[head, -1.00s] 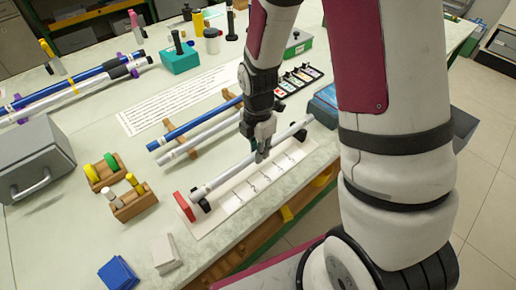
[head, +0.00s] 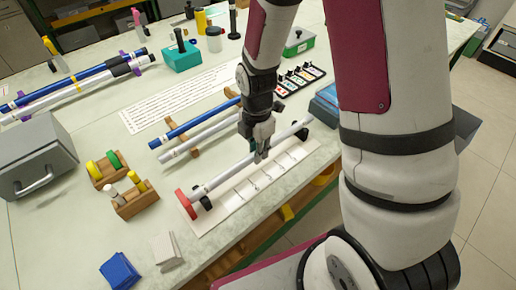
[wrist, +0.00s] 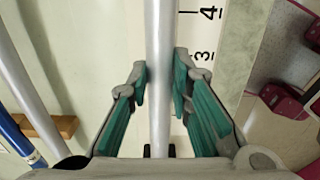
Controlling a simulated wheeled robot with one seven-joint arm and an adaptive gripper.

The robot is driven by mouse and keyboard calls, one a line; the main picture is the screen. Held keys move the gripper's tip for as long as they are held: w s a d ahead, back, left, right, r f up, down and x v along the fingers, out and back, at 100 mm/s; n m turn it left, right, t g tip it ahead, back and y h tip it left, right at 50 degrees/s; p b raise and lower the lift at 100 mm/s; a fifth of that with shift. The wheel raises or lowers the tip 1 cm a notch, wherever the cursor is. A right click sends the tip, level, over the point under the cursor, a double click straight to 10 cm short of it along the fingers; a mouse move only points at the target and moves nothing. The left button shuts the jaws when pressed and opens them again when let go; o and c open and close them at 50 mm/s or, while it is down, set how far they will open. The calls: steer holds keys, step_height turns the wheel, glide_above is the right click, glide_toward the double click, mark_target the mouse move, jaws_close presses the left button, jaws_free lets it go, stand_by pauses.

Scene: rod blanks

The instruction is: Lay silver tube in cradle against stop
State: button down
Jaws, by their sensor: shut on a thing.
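The silver tube (head: 232,168) lies lengthwise over a white board (head: 262,188) marked with numbers, above two black cradle supports (head: 204,203) (head: 303,134). The red stop (head: 186,204) stands at the board's left end, and the tube's near end appears to meet it; I cannot tell whether they touch. My gripper (head: 260,157) is shut on the tube near its middle. In the wrist view, the tube (wrist: 159,60) runs between the teal finger pads of my gripper (wrist: 160,85). Whether the tube rests fully on the supports is unclear.
A blue rod (head: 190,128) and another pale tube (head: 185,149) lie on a wooden rack behind. A tray of small labelled items (head: 300,79) is behind right.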

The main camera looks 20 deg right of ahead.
steer(key=c, duration=1.4)
jaws_free()
steer(key=shift+a, duration=0.1)
steer(key=shift+o, duration=0.2)
steer(key=shift+r, duration=0.1)
steer(key=s+d+r+m+t, duration=0.1)
steer(key=s+r+m, duration=0.25)
steer(key=r, duration=0.75)
steer(key=s+r+m+t, duration=0.1)
steer(key=s+r+m, duration=0.3)
steer(key=r, duration=0.6)
steer(key=s+r+m+t, duration=0.2)
steer(key=s+r+m, duration=0.4)
steer(key=s+m, duration=0.4)
steer(key=m, duration=0.4)
steer(key=shift+s+d+r, duration=0.2)
steer(key=shift+s+r, duration=0.05)
